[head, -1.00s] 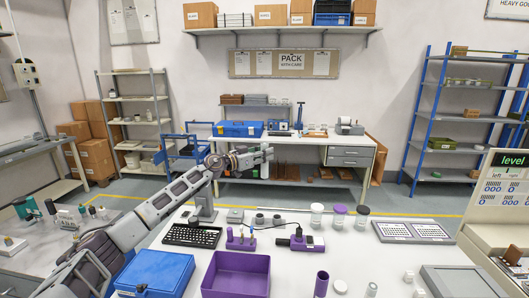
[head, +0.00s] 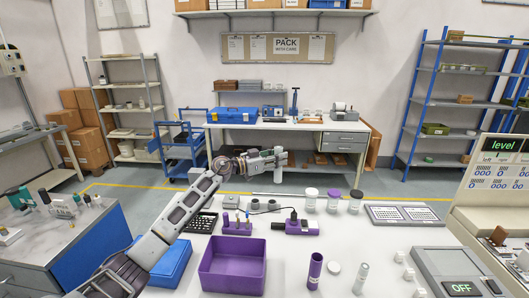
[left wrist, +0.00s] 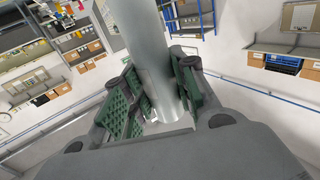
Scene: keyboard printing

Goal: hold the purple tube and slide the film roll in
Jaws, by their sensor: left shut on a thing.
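The purple tube (head: 315,270) stands upright and open at the top near the front of the white table. My left gripper (head: 279,157) is raised beyond the back part of the table in the head view, well away from the tube. In the left wrist view, its green-padded fingers (left wrist: 160,104) are shut on a smooth grey cylinder (left wrist: 145,45). This cylinder may be the film roll; I cannot be sure. A pale cylinder (head: 360,278) stands on the table right of the tube. My right gripper is not in view.
A purple bin (head: 231,270) and a blue box (head: 172,265) stand left of the tube. Purple holders (head: 238,228), several jars (head: 333,202) and a keyboard (head: 404,215) line the back. A grey device (head: 460,270) stands at the right. A white disc (head: 334,268) lies beside the tube.

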